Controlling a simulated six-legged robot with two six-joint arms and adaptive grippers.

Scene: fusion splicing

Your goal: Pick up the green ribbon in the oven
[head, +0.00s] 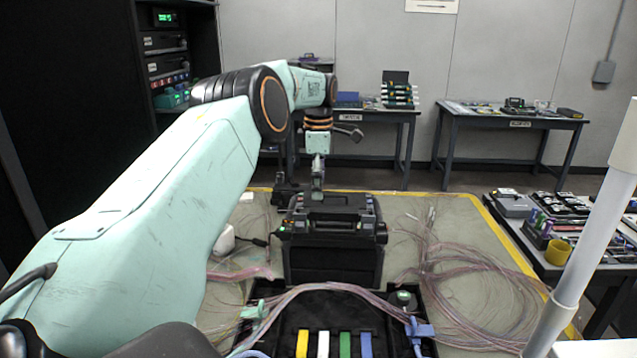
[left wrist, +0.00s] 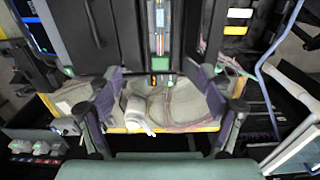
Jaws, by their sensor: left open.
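The black splicing machine (head: 335,222) stands on the table in the middle of the head view. Its dark body also fills the top of the left wrist view (left wrist: 125,30). A green strip (head: 345,344) lies in the black tray in front of the machine, between a white and a blue strip. My left gripper (head: 317,192) points down over the machine's back part. In the wrist view its two fingers (left wrist: 160,80) are spread, with nothing held between them. My right gripper is not visible.
The black tray (head: 285,322) holds yellow (head: 302,343), white (head: 323,343) and blue (head: 366,344) strips. Loose fibre bundles (head: 470,275) spread over the mat at right. A white pole (head: 590,235) stands at far right. A side table with boxes (head: 540,228) is behind it.

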